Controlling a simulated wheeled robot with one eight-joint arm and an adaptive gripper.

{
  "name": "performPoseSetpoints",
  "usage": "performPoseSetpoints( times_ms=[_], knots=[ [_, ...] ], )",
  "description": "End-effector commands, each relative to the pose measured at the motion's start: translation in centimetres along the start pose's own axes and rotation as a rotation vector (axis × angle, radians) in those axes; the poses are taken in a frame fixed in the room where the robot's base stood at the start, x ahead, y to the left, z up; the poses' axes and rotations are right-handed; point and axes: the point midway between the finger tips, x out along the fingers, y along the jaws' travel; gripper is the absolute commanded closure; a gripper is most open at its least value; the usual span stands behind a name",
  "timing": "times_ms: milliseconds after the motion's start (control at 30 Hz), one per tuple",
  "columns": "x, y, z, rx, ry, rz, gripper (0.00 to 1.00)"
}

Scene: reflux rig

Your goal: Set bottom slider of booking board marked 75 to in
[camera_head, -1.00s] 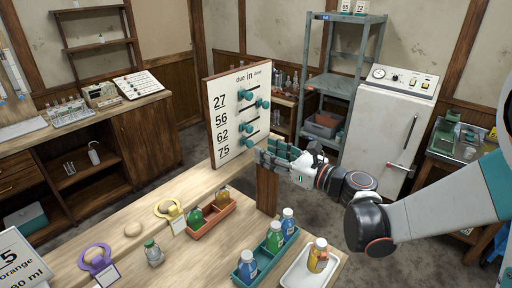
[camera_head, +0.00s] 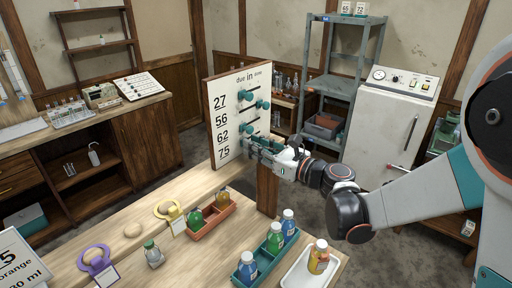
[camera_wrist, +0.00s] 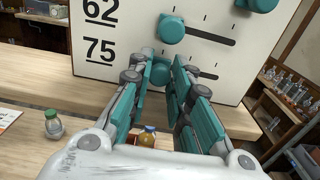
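The white booking board (camera_head: 224,84) stands upright in a wooden frame on the bench's far side. It is headed due, in and a smaller blurred word, with rows 27, 56, 62 and 75. The bottom slider's teal knob (camera_wrist: 160,74) is at the left end of its slot, in row 75. My gripper (camera_wrist: 165,62) reaches to the board with its teal fingers apart, one on each side of this knob. I cannot tell whether they touch it. In the head view my gripper (camera_head: 249,145) largely covers that knob.
The row 62 knob (camera_wrist: 172,29) sits close above my fingertips, at its slot's left end. The row 56 knob (camera_head: 263,104) is further right. An orange tray (camera_head: 208,219) of bottles, a green tray (camera_head: 262,262) and a white tray (camera_head: 300,272) stand on the bench below.

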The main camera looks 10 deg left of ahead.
Motion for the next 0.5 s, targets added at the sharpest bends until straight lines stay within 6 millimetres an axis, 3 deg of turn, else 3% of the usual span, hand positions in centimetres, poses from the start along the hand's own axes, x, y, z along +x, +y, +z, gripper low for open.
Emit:
performPoseSetpoints(
  times_ms=[133, 333, 500],
  knots=[
    [0.0, -0.5, 0.0, 0.000, 0.000, -0.001, 1.00],
    [0.0, -3.4, -0.1, 0.000, 0.000, -0.002, 1.00],
    [0.0, -3.6, 0.0, 0.000, 0.000, 0.000, 1.00]
  ],
)
